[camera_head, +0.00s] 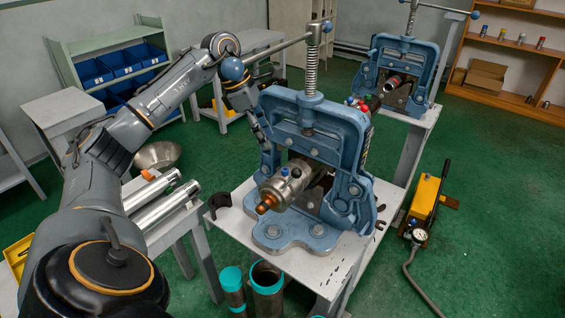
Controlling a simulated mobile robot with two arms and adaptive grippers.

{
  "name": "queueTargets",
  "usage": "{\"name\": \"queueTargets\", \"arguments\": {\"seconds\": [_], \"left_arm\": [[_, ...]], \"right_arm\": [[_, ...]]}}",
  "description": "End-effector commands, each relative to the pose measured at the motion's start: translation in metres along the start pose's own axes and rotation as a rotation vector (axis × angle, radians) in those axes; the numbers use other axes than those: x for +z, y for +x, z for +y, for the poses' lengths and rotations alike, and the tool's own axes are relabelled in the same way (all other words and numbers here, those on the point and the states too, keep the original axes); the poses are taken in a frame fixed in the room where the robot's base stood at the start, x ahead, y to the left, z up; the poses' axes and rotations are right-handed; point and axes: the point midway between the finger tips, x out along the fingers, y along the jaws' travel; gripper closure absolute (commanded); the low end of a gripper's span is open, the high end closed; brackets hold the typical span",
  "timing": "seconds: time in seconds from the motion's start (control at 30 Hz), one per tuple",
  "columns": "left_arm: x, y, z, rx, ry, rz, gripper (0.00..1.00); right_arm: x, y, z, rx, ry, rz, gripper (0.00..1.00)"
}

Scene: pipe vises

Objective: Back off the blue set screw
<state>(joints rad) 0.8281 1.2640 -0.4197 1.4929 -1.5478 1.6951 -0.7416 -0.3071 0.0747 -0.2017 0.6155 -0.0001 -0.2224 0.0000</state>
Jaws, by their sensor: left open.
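A metal cylindrical fitting (275,190) with a copper-coloured nose is held in the near blue pipe vise (350,125). The small blue set screw (284,171) shows on top of the fitting, facing up. My left gripper (258,128) is at the vise's left upright, above and to the left of the fitting. It points down, is open and appears empty; its fingers are small and partly dark here. It is apart from the set screw. My right gripper is not in view.
The vise's long bar handle (280,47) with blue ball ends passes beside my left wrist. A second blue vise (400,65) stands behind. Shiny pipes (160,195) lie on a side bench at left. Teal-rimmed pipes (267,285) stand below the front edge. A yellow pump (424,205) is at right.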

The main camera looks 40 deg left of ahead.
Motion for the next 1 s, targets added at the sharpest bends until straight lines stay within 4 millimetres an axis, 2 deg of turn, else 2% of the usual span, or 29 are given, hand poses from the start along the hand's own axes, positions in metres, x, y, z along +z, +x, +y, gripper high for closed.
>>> {"name": "queueTargets", "arguments": {"seconds": [0.1,0.3,0.5,0.67,0.9,0.93,1.0], "left_arm": [[0.0,0.028,-0.002,-0.006,0.001,0.002,0.59],[0.002,0.068,-0.001,-0.005,0.0,-0.002,0.59],[0.002,0.094,-0.001,-0.003,0.0,-0.002,0.59],[0.002,0.103,-0.001,-0.001,0.001,-0.003,0.59],[0.001,0.104,-0.001,-0.001,0.001,-0.003,0.59],[0.001,0.104,-0.001,-0.001,0.001,-0.003,0.61],[0.001,0.104,-0.001,-0.001,0.001,-0.003,0.75]], "right_arm": [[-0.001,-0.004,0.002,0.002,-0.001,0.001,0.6],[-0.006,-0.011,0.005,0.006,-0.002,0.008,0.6],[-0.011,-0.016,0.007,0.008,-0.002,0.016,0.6],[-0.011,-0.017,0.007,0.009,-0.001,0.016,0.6],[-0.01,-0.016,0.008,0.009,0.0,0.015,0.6],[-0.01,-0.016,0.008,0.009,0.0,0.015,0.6],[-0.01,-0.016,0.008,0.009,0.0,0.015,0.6]]}}
